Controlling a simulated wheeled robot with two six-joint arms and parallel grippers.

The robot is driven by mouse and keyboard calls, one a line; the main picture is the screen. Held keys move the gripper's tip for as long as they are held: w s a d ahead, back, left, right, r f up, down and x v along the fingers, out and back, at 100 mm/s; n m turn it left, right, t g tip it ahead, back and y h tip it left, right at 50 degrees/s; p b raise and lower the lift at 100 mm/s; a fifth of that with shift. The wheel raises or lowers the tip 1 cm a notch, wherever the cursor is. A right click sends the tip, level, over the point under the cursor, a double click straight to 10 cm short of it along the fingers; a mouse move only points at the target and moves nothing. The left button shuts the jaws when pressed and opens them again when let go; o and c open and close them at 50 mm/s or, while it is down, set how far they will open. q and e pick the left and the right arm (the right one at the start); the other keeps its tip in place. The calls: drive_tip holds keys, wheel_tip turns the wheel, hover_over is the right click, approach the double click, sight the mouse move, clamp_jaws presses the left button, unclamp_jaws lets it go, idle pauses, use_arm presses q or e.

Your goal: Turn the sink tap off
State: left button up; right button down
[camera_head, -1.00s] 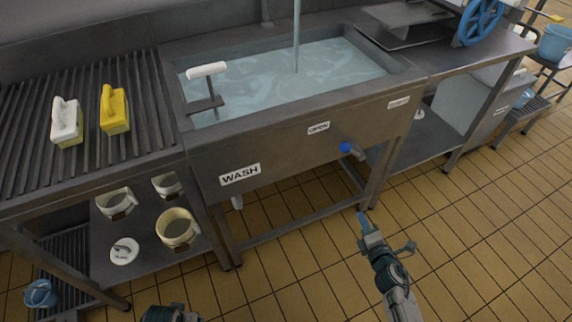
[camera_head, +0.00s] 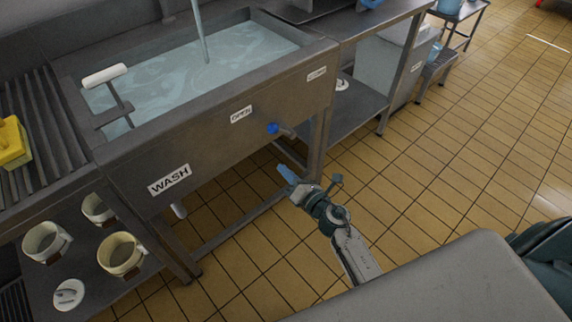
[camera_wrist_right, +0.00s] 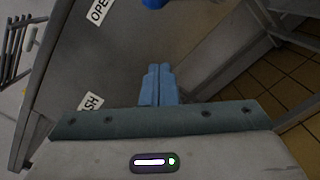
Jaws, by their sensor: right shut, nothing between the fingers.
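The sink (camera_head: 225,110) is a grey metal trough full of water, with a stream (camera_head: 201,30) falling into it from above. A tap lever with a blue knob (camera_head: 273,128) sticks out of its front panel, between an OPEN label (camera_head: 241,115) and another label (camera_head: 317,74). The knob also shows at the top of the right wrist view (camera_wrist_right: 153,3). My right gripper (camera_head: 285,172) is shut and empty, below the knob and apart from it. Its blue fingers show together in the right wrist view (camera_wrist_right: 158,84). My left gripper is not in view.
A white-handled fitting (camera_head: 106,76) stands at the sink's left end. A yellow block (camera_head: 13,142) lies on the ribbed drainboard at left. Several mugs (camera_head: 121,254) stand on the shelf below. The tiled floor (camera_head: 460,150) to the right is open.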

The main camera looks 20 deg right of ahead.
sight(279, 130)
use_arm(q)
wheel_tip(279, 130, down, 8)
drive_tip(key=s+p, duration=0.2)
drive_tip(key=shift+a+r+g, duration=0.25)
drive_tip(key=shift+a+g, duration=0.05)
use_arm(e)
drive_tip(key=w+r, duration=0.3)
drive_tip(key=w, duration=0.6)
drive_tip(key=shift+r, duration=0.1)
